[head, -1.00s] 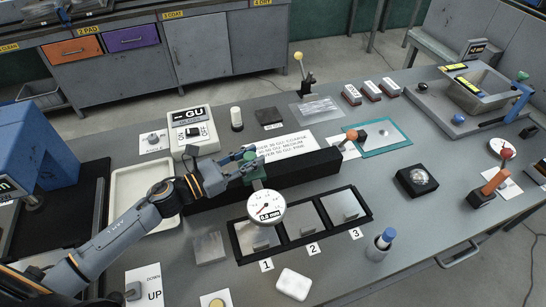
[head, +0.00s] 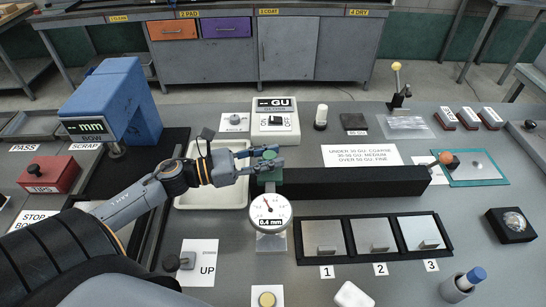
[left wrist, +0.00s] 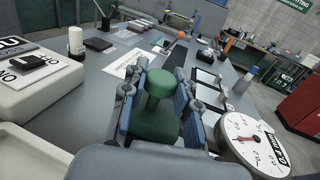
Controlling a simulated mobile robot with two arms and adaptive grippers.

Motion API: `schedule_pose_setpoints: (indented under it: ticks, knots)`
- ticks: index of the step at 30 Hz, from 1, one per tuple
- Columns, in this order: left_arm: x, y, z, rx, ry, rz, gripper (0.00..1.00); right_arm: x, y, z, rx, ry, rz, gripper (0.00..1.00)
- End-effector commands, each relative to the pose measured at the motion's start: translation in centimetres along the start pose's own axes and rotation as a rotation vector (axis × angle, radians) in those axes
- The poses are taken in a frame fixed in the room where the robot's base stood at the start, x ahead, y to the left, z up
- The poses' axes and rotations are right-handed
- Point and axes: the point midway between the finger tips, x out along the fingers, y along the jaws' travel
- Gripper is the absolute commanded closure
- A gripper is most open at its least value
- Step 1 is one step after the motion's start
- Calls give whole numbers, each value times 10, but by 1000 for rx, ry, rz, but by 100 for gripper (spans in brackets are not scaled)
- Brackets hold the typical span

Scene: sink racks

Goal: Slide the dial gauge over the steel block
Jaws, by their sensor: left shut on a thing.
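The dial gauge (head: 270,212) has a round white face with a red needle and hangs at the front of a long black rail (head: 350,182), at its left end. Its green carriage and knob (left wrist: 160,85) sit on the rail. My left gripper (head: 268,158) is shut on the green knob, with fingers on both sides of it in the left wrist view. The steel block (head: 270,243) shows just below the gauge face in the head view, left of the numbered plates. The gauge face hides its upper part, and I cannot tell whether the probe touches it. My right gripper is out of view.
A black frame (head: 293,243) with three numbered metal plates stands right of the steel block. A white tray (head: 205,200) lies under my left arm. An orange-knobbed handle (head: 446,158) is near the rail's right end. A white eraser-like block (head: 352,295) lies in front.

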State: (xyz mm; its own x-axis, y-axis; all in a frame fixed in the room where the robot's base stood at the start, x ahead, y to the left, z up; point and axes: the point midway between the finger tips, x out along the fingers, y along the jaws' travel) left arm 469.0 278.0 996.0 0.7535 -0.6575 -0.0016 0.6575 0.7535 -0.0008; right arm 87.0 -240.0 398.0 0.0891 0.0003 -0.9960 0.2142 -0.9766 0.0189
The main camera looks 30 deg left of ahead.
Motion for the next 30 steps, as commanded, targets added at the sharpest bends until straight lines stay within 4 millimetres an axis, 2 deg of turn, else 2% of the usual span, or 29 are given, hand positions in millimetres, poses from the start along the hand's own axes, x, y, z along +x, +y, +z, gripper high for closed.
schedule_pose_setpoints:
  ticks: [3,4,7,8,16,20,23,30]
  knots:
    - [-1,1,-2,0,4,2,100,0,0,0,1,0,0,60]
    - [-1,1,-2,0,4,2,69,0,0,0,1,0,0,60]
    - [-1,1,-2,0,4,3,48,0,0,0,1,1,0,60]
    - [-1,1,-1,0,4,3,46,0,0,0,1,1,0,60]
    - [0,1,-1,1,2,2,46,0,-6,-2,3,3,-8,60]
    - [-7,1,-1,-1,2,2,46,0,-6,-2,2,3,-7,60]
    - [-22,0,-2,-2,3,4,46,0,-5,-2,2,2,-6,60]
    - [-74,1,-2,-2,4,7,46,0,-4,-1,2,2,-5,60]
